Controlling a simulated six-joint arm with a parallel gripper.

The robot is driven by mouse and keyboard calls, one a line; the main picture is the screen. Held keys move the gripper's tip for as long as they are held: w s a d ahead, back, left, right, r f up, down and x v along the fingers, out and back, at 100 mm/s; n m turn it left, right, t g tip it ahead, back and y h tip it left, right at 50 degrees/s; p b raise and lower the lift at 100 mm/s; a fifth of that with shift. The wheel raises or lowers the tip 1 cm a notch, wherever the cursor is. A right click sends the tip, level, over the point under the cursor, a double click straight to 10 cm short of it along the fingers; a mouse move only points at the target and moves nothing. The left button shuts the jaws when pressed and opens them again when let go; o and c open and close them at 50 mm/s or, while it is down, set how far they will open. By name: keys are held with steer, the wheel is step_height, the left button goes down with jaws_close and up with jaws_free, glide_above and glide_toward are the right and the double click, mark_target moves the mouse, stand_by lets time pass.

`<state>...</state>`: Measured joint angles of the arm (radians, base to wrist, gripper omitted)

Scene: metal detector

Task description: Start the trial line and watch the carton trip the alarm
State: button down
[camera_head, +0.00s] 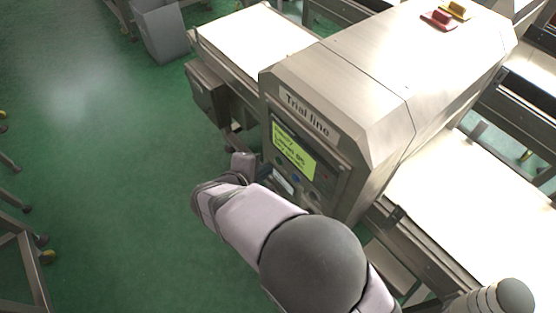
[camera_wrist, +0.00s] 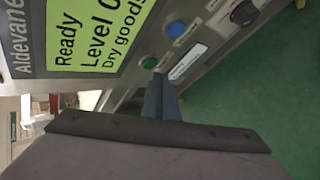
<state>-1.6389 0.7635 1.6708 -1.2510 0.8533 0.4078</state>
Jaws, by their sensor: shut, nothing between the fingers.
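The metal detector (camera_head: 370,70), a steel housing labelled "Trial line", stands across a conveyor. Its lit green-yellow display (camera_head: 294,150) also shows in the wrist view (camera_wrist: 90,30), reading "Ready", "Level 0" cut off, and "Dry goods". Beside the display in the wrist view are a green button (camera_wrist: 149,62) and a blue button (camera_wrist: 176,28). My gripper (camera_wrist: 159,82) is shut and empty, its fingertips close to the green button. I cannot tell whether they touch it. My arm hides part of the panel in the head view. No carton shows in either view.
Pale conveyor belts run left (camera_head: 255,38) and right (camera_head: 485,205) of the housing, both bare where visible. A black knob (camera_wrist: 243,13) sits further along the panel. A grey bin (camera_head: 160,32) stands on open green floor.

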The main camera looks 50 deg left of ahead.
steer(key=shift+w, duration=0.15)
steer(key=shift+w+b, duration=0.25)
steer(key=shift+b, duration=0.1)
